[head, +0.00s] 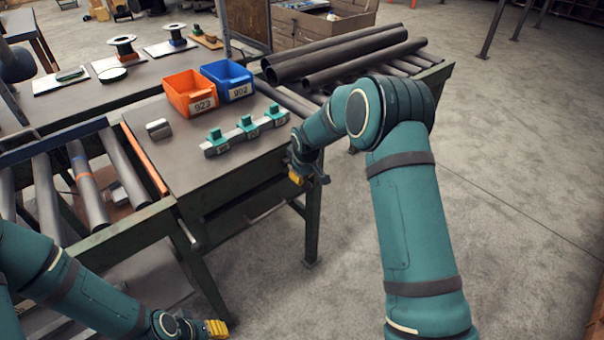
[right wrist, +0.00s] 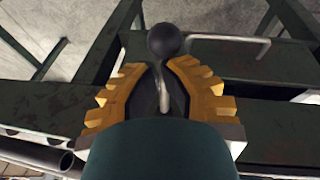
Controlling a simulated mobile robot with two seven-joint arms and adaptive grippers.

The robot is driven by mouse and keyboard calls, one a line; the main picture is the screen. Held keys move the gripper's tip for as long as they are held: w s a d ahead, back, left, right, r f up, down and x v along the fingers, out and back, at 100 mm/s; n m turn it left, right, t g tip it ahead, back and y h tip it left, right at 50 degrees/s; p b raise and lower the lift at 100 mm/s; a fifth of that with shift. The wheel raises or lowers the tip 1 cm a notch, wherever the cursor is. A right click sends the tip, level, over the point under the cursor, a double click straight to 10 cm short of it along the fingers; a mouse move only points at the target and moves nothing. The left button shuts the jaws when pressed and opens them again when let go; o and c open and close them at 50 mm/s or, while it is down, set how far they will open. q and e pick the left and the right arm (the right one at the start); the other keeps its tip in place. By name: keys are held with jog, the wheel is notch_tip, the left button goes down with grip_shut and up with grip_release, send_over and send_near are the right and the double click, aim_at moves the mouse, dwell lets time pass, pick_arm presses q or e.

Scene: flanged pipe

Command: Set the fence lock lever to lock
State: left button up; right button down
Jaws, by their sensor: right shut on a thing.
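The fence lock lever (right wrist: 164,92) shows in the right wrist view as a thin bent metal rod with a round black ball knob (right wrist: 165,41). My right gripper (right wrist: 161,66) has its yellow fingers on both sides of the rod, shut on the lever, with the knob just past the fingertips. In the head view my right gripper (head: 296,179) is at the right front edge of the bench, and the lever is hidden there. My left gripper (head: 217,328) is at the bottom of the head view, away from the bench; its finger gap is unclear.
The bench (head: 190,172) carries an orange bin (head: 190,95), a blue bin (head: 228,82), a grey bar with teal fittings (head: 246,131) and a small metal block (head: 159,129). Dark pipes (head: 340,55) lie on the right. Rollers (head: 55,195) are on the left. Open floor lies to the right.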

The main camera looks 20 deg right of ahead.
pick_arm(q)
jog(key=shift+f, duration=0.3)
pick_arm(e)
jog(key=shift+f, duration=0.65)
jog(key=shift+r, duration=0.1)
jog(key=shift+r, duration=0.2)
jog(key=p+v, duration=0.1)
jog(key=v, duration=0.1)
jog(key=s+p+v, duration=0.1)
jog(key=v, duration=0.1)
jog(key=shift+d, duration=0.15)
pick_arm(q)
jog(key=s+r, duration=0.2)
jog(key=r, duration=0.1)
jog(key=shift+p, duration=0.3)
pick_arm(e)
jog(key=s+d+r, duration=0.1)
jog(key=s+r, duration=0.1)
jog(key=s, duration=0.6)
jog(key=shift+s+d+r, duration=0.35)
jog(key=shift+s, duration=0.05)
